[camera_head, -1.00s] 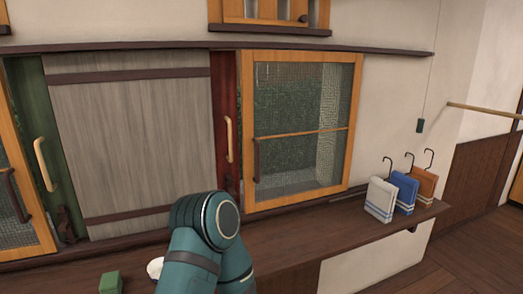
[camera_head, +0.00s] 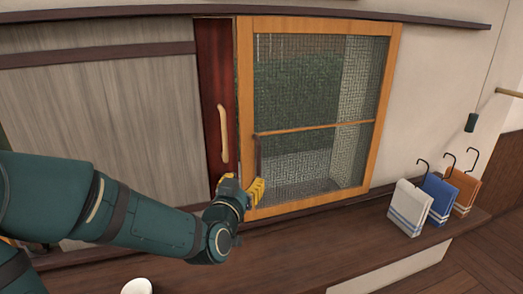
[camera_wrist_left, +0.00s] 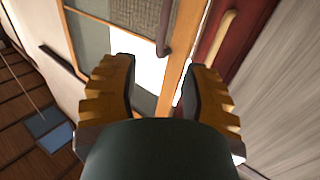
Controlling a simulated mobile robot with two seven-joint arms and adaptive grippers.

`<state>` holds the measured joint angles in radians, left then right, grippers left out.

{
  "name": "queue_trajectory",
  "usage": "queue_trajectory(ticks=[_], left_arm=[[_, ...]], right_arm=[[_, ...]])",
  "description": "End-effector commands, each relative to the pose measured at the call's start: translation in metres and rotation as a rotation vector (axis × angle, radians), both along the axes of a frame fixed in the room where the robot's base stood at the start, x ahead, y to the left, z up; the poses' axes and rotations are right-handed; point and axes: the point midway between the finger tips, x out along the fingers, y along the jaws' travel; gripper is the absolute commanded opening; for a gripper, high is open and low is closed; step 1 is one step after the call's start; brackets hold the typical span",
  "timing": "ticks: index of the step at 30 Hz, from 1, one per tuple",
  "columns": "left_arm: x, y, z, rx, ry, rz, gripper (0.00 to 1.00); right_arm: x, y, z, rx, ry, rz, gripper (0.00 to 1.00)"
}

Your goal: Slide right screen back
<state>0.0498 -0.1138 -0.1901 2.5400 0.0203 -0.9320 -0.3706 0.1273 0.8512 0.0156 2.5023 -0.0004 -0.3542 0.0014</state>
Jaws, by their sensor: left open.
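The right screen (camera_head: 390,100) is an orange wooden frame with mesh and a mid rail. It stands upright in the wall opening, right of a dark red panel (camera_head: 212,70). Its dark upright handle (camera_head: 258,150) is on its left stile. My left gripper (camera_head: 247,190) is at the lower end of that stile, just below the handle. In the left wrist view my left gripper (camera_wrist_left: 160,88) is open with yellow fingers. The screen's stile (camera_wrist_left: 183,55) runs between the fingers, and the handle (camera_wrist_left: 166,25) lies beyond them. I cannot tell whether the fingers touch it. My right gripper is out of view.
A brown ledge (camera_head: 300,250) runs below the screens. White, blue and orange cloths with hooks (camera_head: 410,205) stand on its right end. A pale wooden handle (camera_head: 223,133) is on the red panel. A grey wooden panel (camera_head: 110,110) fills the left. A white object (camera_head: 136,287) sits at the bottom edge.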

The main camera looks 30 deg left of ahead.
Motion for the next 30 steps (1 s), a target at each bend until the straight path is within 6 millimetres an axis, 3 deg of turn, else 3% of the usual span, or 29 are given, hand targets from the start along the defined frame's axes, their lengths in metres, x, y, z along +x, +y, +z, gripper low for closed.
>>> queue_trajectory(ticks=[5, 21, 30], left_arm=[[0.008, 0.006, 0.007, 0.009, -0.019, 0.011, 0.45], [0.102, 0.032, 0.005, 0.009, -0.016, 0.009, 0.45], [0.129, 0.040, 0.006, 0.008, -0.017, 0.009, 0.45]], right_arm=[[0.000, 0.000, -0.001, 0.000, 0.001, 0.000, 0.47], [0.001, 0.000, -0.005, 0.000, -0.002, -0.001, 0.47], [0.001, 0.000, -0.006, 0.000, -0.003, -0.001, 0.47]])
